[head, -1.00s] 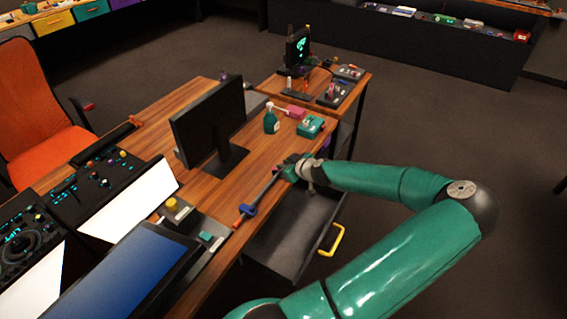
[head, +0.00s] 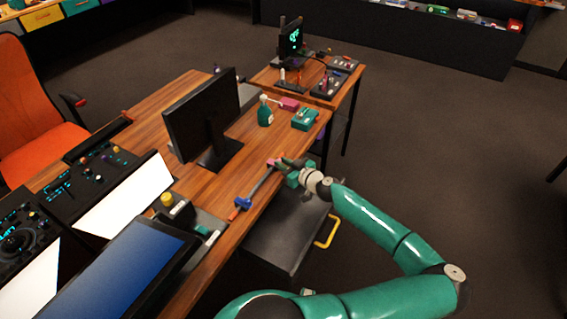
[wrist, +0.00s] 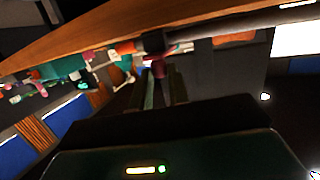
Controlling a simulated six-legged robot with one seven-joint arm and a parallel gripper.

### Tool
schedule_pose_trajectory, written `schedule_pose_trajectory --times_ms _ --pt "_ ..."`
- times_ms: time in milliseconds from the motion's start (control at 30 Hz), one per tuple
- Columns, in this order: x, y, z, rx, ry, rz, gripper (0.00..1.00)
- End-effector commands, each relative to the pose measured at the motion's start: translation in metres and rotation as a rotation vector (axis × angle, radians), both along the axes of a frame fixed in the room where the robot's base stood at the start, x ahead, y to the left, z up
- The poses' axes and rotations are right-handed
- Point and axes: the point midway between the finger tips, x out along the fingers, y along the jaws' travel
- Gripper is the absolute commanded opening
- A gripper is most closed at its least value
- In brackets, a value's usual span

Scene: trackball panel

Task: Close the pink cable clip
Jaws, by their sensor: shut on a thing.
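A small pink piece, which I take for the pink cable clip (head: 271,162), shows at the far end of a grey cable or rod (head: 262,182) near the desk's right edge. My gripper (head: 284,163) is at that end, its green fingers reaching in from the right. In the wrist view my gripper (wrist: 163,88) has its two fingers on either side of a dark reddish piece (wrist: 160,69), just below the grey rod (wrist: 225,23). The fingers are shut on this piece. They partly hide the clip, so whether it is open or closed cannot be made out.
A blue fitting (head: 242,203) sits on the rod's near end. A black monitor (head: 203,115), a green spray bottle (head: 265,112), a teal box (head: 305,119) and a pink box (head: 289,103) stand on the desk. An open drawer (head: 275,245) with a yellow handle (head: 327,232) juts out below my arm.

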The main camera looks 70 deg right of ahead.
Motion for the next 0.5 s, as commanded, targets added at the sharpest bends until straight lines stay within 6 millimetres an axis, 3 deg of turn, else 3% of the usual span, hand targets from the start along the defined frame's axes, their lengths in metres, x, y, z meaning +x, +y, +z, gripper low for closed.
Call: schedule_pose_trajectory --times_ms 467,500 --pt "-0.0006 -0.0005 -0.0027 0.001 -0.007 -0.002 0.00" --pt "-0.0007 -0.0005 -0.0027 0.001 -0.007 -0.002 0.21"
